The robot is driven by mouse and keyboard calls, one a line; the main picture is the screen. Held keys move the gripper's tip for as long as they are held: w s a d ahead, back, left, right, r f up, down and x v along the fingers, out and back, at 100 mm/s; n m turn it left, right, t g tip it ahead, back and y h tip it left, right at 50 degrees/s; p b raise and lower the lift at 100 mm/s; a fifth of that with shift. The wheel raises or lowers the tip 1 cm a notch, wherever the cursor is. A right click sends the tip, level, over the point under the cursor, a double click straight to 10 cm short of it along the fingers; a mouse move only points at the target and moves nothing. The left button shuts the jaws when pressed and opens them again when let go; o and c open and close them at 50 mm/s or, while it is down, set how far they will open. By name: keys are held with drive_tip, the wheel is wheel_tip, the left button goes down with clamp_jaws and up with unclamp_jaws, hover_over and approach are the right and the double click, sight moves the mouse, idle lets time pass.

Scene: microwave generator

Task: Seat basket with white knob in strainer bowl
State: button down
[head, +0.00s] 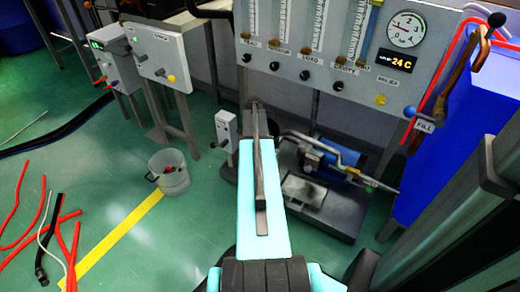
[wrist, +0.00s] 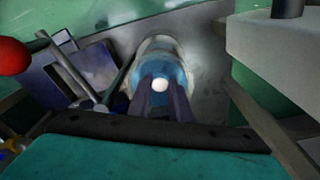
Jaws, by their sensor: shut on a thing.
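In the wrist view, the two dark fingers of my gripper (wrist: 161,94) are closed around a small white knob (wrist: 159,84). The knob shows between the fingertips. Beyond it is a round, translucent blue body with a pale grey-white rim, which looks like the strainer bowl (wrist: 163,45). The knob and fingers line up with the middle of this round opening. The basket's body below the knob is hard to make out, and I cannot tell whether it is inside the bowl or above it. In the head view my arm hides the gripper, knob and bowl.
A grey panel (head: 345,75) with a gauge stands behind my arm. Pipes and a blue motor (head: 345,160) lie right of it. A bucket (head: 168,174) and red hoses (head: 60,230) are on the floor at left. In the wrist view, a grey block (wrist: 275,45) is close on the right.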

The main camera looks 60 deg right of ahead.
drive_tip(key=shift+f, duration=0.1)
drive_tip(key=c, duration=1.6)
unclamp_jaws()
drive_tip(key=r+p, duration=0.1)
drive_tip(key=r, duration=0.3)
drive_tip(key=a+r+p, duration=0.1)
drive_tip(key=r+p, duration=0.1)
drive_tip(key=r, duration=0.2)
drive_tip(key=r+p, duration=0.1)
drive_tip(key=r, duration=0.3)
drive_tip(key=shift+w+a+r, duration=0.1)
drive_tip(key=shift+w+a, duration=0.1)
drive_tip(key=shift+w, duration=0.05)
